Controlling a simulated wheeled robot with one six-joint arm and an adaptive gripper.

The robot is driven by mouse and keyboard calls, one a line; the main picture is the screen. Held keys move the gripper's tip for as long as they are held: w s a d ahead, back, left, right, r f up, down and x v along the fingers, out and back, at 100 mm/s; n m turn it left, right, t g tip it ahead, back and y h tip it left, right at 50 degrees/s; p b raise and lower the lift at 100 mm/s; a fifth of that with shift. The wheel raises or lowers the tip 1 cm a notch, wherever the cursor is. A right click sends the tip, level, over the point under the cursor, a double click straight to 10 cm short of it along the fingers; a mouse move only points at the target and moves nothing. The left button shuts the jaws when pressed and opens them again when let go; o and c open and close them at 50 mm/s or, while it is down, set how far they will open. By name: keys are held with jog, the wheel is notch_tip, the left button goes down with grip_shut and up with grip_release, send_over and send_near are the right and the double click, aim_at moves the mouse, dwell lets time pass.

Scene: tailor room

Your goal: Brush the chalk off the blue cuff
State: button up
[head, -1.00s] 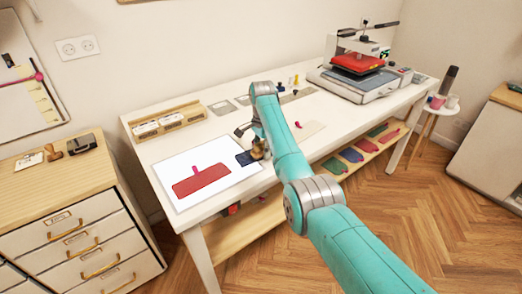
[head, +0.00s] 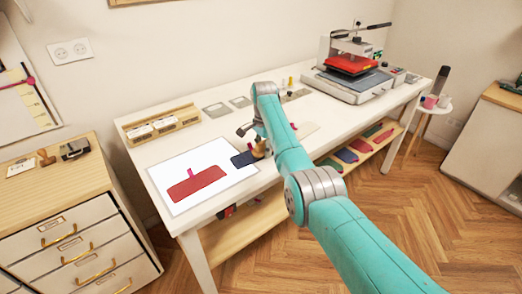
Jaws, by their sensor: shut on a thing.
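The dark blue cuff (head: 243,160) lies flat near the right end of a white board (head: 165,180) on the table. My gripper (head: 259,146) is low over the cuff's right side, partly hidden by my own arm. It is shut on a small tan thing, apparently the brush (head: 259,151), at the cuff's right edge. I cannot tell whether the bristles touch the cloth. Chalk on the cuff is too small to make out.
A red cloth piece (head: 197,184) with a magenta tab lies left on the board. A wooden holder (head: 160,125) stands behind it. A heat press (head: 350,72) stands far right. Coloured pieces (head: 347,155) lie on the shelf below. A drawer cabinet (head: 75,215) stands left.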

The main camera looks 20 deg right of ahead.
jog(key=shift+d, duration=0.25)
jog(key=shift+w+d, duration=0.25)
jog(key=shift+d, duration=0.45)
jog(key=shift+d, duration=0.15)
jog(key=shift+w+d, duration=0.15)
jog(key=shift+d, duration=0.4)
jog(key=shift+d, duration=0.15)
jog(key=shift+w+d, duration=0.15)
jog(key=shift+d, duration=0.55)
jog(key=shift+s+a+f, duration=0.1)
jog(key=shift+s+a, duration=0.1)
jog(key=shift+a, duration=0.6)
jog(key=shift+a, duration=0.15)
